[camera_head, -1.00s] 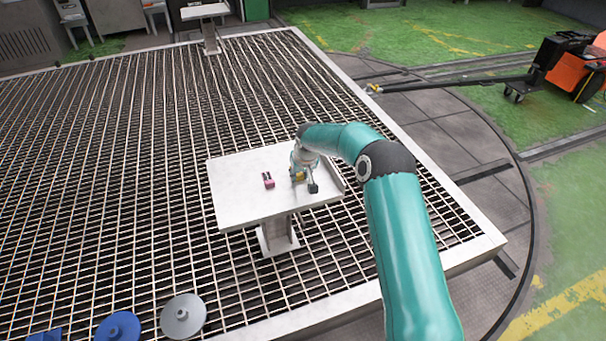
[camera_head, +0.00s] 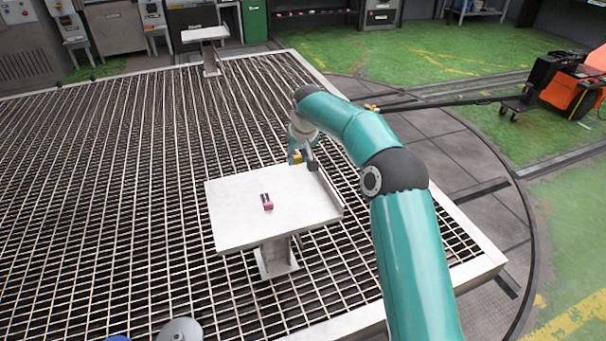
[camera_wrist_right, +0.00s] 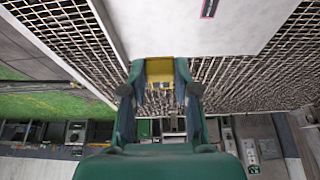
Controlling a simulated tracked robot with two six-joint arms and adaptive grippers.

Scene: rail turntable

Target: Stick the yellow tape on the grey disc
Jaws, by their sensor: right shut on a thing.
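My right gripper (camera_head: 303,159) is raised over the far right edge of the white table, shut on the yellow tape (camera_head: 296,158). The right wrist view shows the yellow tape (camera_wrist_right: 160,70) between the two fingers, clear of the table top. The grey disc (camera_head: 181,331) is at the bottom edge of the head view, left of my right arm and partly cut off by the frame. My left gripper is not in view.
A pink and dark piece (camera_head: 267,203) lies on the white table (camera_head: 235,225). A sliver of a blue disc (camera_head: 118,338) shows left of the grey one. Metal grating (camera_head: 120,200) surrounds the table. A second small table (camera_head: 205,34) stands at the back.

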